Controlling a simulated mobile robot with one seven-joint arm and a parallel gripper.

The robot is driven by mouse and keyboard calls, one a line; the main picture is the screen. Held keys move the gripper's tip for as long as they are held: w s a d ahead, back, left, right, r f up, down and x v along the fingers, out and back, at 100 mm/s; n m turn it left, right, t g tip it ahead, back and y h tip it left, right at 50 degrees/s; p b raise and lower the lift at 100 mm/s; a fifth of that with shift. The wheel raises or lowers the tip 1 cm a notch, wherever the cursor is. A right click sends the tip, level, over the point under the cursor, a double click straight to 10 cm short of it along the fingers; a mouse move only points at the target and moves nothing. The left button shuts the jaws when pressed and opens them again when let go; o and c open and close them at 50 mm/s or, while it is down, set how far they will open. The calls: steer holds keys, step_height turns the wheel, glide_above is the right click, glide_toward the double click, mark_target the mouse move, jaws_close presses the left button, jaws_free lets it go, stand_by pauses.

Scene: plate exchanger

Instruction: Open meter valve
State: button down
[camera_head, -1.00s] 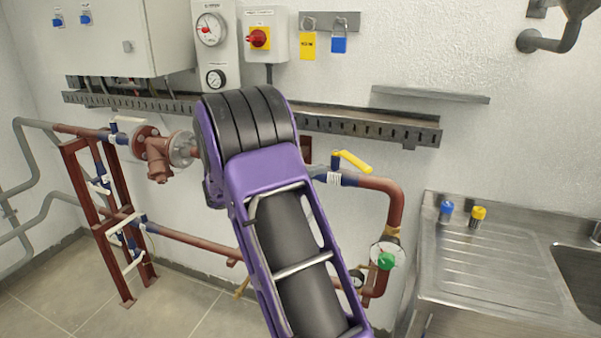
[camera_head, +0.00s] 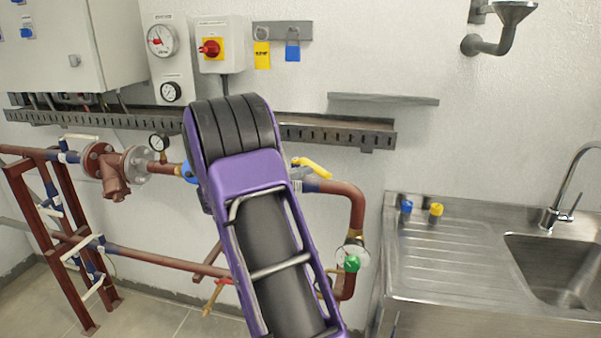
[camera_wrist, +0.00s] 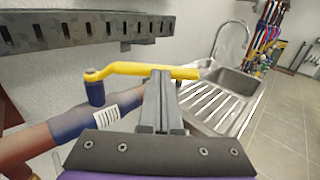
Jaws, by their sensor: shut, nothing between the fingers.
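A yellow lever handle (camera_head: 312,167) sits on a valve on the red-brown pipe, just right of my arm in the head view. In the wrist view the yellow lever (camera_wrist: 140,69) lies roughly level across the picture, above a blue valve body (camera_wrist: 75,122) with a white label. My gripper (camera_wrist: 159,85) is shut and empty, its fingertips close to the lever's middle. Whether they touch it I cannot tell. In the head view my arm hides the gripper. A dial with a green knob (camera_head: 351,263) is lower on the same pipe. No label shows which one is the meter valve.
A steel sink unit (camera_head: 455,265) stands on the right, with blue and yellow taps on its left part. A perforated metal rail (camera_head: 340,133) runs along the wall above the pipes. Red pipework (camera_head: 165,258) and a frame stand on the left.

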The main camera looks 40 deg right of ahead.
mark_target(322, 168)
steer(key=shift+s+d, duration=0.1)
steer(key=shift+s+d+n+t+b, duration=0.2)
steer(key=shift+d+n+t+b, duration=0.25)
steer(key=shift+d+t, duration=0.5)
steer(key=shift+s+d+n+t+b, duration=0.15)
steer(key=shift+d+n+t+b, duration=0.35)
steer(key=shift+d, duration=0.85)
steer(key=shift+s+d+n+t+b, duration=0.25)
steer(key=shift+d+n+t, duration=0.3)
steer(key=shift+d+t, duration=0.45)
steer(key=shift+x, duration=0.85)
